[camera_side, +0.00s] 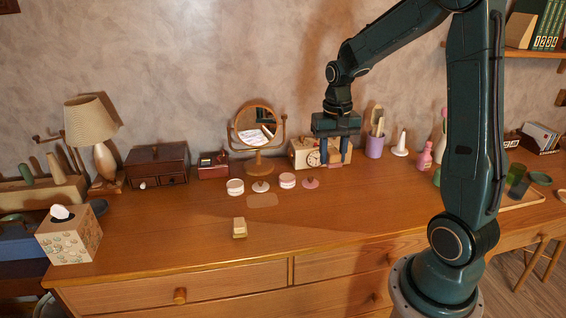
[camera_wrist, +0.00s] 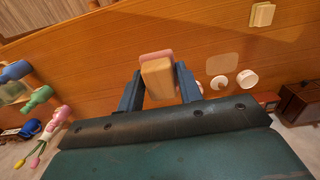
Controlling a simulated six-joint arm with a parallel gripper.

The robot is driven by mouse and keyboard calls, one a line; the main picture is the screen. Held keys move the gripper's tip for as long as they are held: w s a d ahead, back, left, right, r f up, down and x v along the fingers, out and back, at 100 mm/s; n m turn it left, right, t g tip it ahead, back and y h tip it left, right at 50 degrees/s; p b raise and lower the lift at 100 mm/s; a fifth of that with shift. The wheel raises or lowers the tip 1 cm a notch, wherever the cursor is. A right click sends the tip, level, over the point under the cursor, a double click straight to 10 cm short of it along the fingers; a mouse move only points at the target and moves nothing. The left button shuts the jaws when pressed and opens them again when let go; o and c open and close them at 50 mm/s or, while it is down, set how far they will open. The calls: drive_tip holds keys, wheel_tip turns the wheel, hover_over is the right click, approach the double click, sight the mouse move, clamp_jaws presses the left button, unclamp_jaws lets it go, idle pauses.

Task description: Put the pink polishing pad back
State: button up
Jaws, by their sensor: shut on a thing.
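My gripper (camera_side: 334,157) is at the back of the dresser, in front of the small clock box. In the wrist view its two blue fingers (camera_wrist: 158,80) are shut on the pink polishing pad (camera_wrist: 157,55), a wooden block with a pink layer on its far side. The pad is held clear of the dresser top, as far as I can tell. In the side view the pad is small and partly hidden by the fingers. A similar cream block (camera_side: 239,228) stands alone on the front middle of the dresser and shows in the wrist view (camera_wrist: 262,14).
A flat tan mat (camera_side: 262,201) lies on the dresser. Behind it are a white jar (camera_side: 235,187), a pink-banded jar (camera_side: 287,180) and two knobbed lids. A round mirror (camera_side: 256,127), clock box (camera_side: 302,152), purple cup (camera_side: 375,147) and pink bottle (camera_side: 424,156) stand behind. The front dresser top is mostly clear.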

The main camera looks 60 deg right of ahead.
drive_tip(key=shift+s+d+r, duration=0.15)
drive_tip(key=shift+s+r, duration=0.05)
drive_tip(key=shift+s, duration=0.15)
drive_tip(key=shift+f, duration=0.1)
hover_over(328, 221)
wheel_tip(328, 221, down, 16)
idle(0.5)
drive_tip(key=shift+f, duration=1.9)
drive_tip(key=shift+f, duration=0.1)
drive_tip(key=o, duration=1)
drive_tip(key=shift+c, duration=0.2)
